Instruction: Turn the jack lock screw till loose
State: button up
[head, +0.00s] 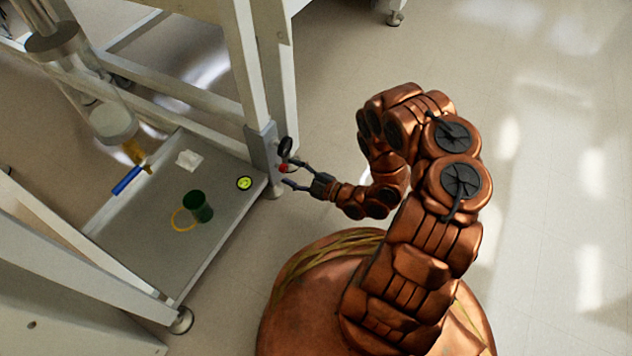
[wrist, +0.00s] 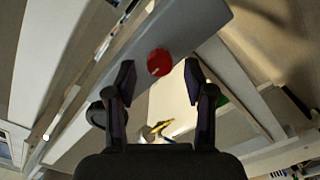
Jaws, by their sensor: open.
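A red screw head (head: 283,168), which appears to be the jack lock screw, sits on the grey jack housing (head: 262,152) at the foot of the white frame leg. In the wrist view the red screw head (wrist: 159,62) is round and lies just beyond and between the fingertips. My gripper (head: 289,174) is open and empty, with its fingers pointing at the housing. In the wrist view the gripper (wrist: 158,82) has one finger on each side of the screw's line, and I see no clear contact. A black round knob (head: 285,147) is just above the screw.
A grey tray (head: 225,230) lies left of the leg. On it are a green cup (head: 198,207), a yellow ring (head: 183,220), a white cloth (head: 188,160) and a yellow-green disc (head: 244,183). A blue-handled tool (head: 128,180) is near its far edge. Floor at right is clear.

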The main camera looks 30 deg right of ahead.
jog(key=v, duration=0.9)
dwell(0.4)
dwell(0.8)
